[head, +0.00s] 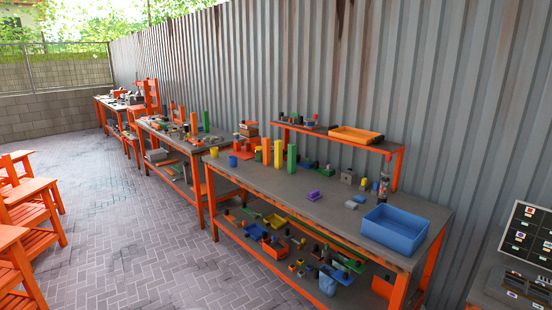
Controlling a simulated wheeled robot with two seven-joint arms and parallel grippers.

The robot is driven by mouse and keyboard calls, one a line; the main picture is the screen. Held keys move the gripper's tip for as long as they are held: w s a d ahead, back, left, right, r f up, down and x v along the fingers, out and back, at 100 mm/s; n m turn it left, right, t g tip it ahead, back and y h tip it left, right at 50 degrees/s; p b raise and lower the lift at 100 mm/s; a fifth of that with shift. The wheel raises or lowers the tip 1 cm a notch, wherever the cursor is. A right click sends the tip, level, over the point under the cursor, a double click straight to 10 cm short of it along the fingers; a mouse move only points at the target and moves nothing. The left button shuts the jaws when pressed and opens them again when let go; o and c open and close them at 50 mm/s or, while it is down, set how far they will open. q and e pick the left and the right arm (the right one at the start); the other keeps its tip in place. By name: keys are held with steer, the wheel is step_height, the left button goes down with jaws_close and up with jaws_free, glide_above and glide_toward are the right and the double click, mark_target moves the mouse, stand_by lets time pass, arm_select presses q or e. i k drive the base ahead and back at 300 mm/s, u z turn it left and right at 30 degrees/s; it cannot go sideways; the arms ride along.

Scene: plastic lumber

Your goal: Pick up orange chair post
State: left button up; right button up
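An upright orange post (278,154) stands on the near orange-legged workbench (320,208), toward its back left. Neither of my grippers is in view.
The near bench also holds a blue bin (394,230), a purple part (314,195) and a raised shelf with a yellow-orange tray (356,135). Orange chairs (28,205) stand at the left. The paved floor (140,235) between them is clear. A corrugated wall (430,90) runs behind.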

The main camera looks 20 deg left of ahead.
mark_target(267, 140)
steer(key=u, duration=0.8)
steer(key=i, duration=1.3)
steer(key=u, duration=1.1)
steer(key=i, duration=3.85)
steer(key=z, duration=0.85)
